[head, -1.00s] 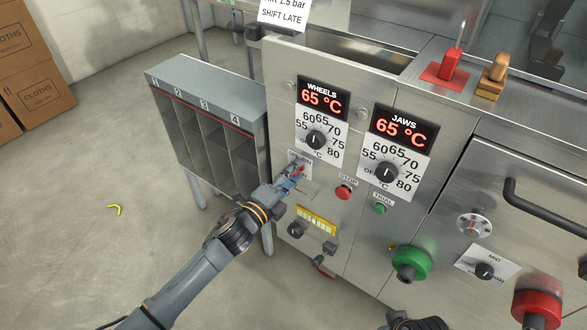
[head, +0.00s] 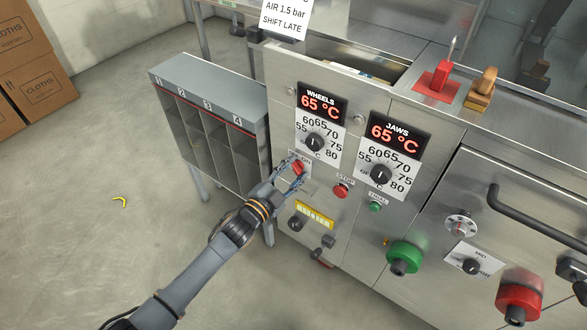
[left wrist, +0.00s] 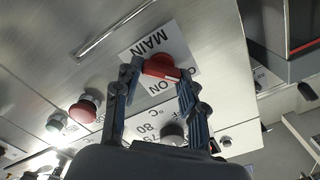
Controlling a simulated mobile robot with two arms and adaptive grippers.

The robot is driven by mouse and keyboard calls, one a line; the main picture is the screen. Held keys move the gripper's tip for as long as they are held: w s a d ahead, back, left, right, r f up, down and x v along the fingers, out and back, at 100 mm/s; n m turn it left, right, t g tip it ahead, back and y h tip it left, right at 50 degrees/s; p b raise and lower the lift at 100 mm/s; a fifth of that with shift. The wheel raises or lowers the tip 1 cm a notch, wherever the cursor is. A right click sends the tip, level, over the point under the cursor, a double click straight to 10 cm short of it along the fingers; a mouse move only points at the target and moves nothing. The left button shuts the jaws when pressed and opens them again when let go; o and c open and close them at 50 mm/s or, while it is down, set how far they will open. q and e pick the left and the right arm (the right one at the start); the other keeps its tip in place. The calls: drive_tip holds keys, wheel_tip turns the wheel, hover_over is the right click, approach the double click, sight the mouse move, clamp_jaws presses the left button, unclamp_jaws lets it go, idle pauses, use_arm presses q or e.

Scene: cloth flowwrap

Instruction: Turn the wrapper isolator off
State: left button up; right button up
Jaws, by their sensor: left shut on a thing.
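The isolator is a red rotary knob (head: 298,167) on a white label plate on the steel front panel, below the WHEELS dial. The left wrist view shows the same knob (left wrist: 160,67) close up, with MAIN and ON readable upside down on its plate. My left gripper (head: 293,171) is at the knob, and in the wrist view its two fingers (left wrist: 158,76) stand on either side of it. It is shut on the knob. The fingers hide part of the knob and plate, so I cannot tell its exact setting. My right gripper is not in view.
A red STOP button (head: 340,191) and a green TRIAL button (head: 375,206) sit right of the knob. The WHEELS dial (head: 315,143) is just above, a yellow-framed strip (head: 314,214) below. A grey numbered rack (head: 212,120) stands close on the left.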

use_arm(q)
drive_tip(key=shift+n, duration=0.4)
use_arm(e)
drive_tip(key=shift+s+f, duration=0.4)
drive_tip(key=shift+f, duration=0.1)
use_arm(q)
drive_tip(key=o, duration=1.1)
drive_tip(key=shift+f, duration=0.1)
drive_tip(key=shift+o, duration=0.2)
drive_tip(key=shift+a, duration=0.1)
drive_tip(key=v, duration=1.2)
